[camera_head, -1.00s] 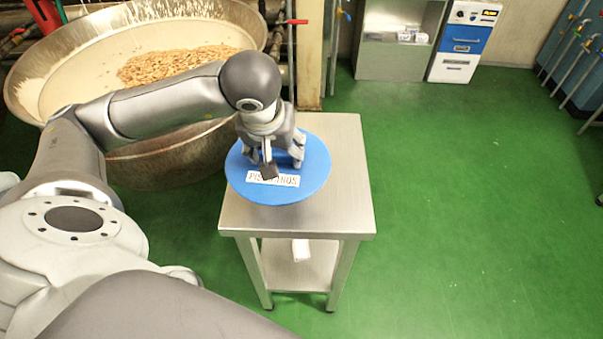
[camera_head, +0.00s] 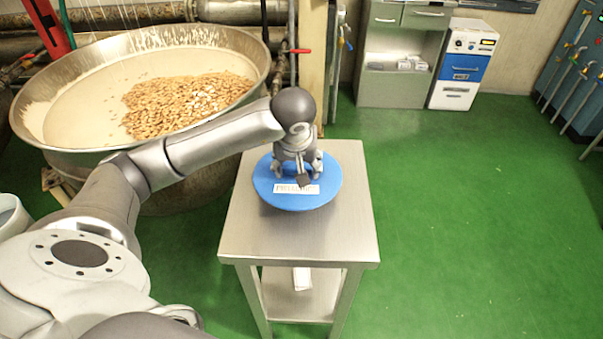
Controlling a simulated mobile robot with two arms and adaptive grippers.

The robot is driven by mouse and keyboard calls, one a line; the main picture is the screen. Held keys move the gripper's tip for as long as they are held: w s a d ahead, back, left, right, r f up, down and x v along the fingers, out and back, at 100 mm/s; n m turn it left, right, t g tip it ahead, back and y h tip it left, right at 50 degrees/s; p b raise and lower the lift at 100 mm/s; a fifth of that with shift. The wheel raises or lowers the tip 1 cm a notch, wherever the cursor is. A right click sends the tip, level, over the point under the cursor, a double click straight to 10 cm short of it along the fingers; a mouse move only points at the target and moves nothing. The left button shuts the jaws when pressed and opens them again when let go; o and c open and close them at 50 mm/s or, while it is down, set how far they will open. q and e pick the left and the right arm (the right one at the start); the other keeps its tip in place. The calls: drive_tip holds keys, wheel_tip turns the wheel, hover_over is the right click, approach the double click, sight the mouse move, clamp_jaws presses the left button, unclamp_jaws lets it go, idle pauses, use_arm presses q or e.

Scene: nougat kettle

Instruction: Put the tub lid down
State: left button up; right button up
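The tub lid (camera_head: 325,183) is a round blue disc with a white lettered label, low over the steel table (camera_head: 345,230) near its back left. A dark strip of shadow shows along its front left edge; I cannot tell whether it touches the top. My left gripper (camera_head: 298,176) comes from above, its fingers down around the middle of the lid, where the grip itself is partly hidden by the hand. It appears shut on the lid. My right gripper is not in view.
A large steel kettle (camera_head: 55,130) with nuts (camera_head: 180,105) stands behind my arm at the left. The front and right of the tabletop are bare. A pale bin (camera_head: 10,215) shows at the left edge. Green floor lies open at the right.

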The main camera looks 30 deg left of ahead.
use_arm(q)
drive_tip(key=shift+w+f, duration=0.5)
drive_tip(key=shift+f, duration=0.15)
drive_tip(key=x, duration=0.1)
drive_tip(key=p+x, duration=0.1)
drive_tip(key=x, duration=0.1)
drive_tip(key=shift+s+d+f, duration=0.1)
drive_tip(key=shift+d+f, duration=0.2)
drive_tip(key=shift+f, duration=0.25)
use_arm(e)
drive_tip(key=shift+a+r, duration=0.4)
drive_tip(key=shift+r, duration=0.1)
use_arm(q)
drive_tip(key=shift+f, duration=0.15)
drive_tip(key=o, duration=1)
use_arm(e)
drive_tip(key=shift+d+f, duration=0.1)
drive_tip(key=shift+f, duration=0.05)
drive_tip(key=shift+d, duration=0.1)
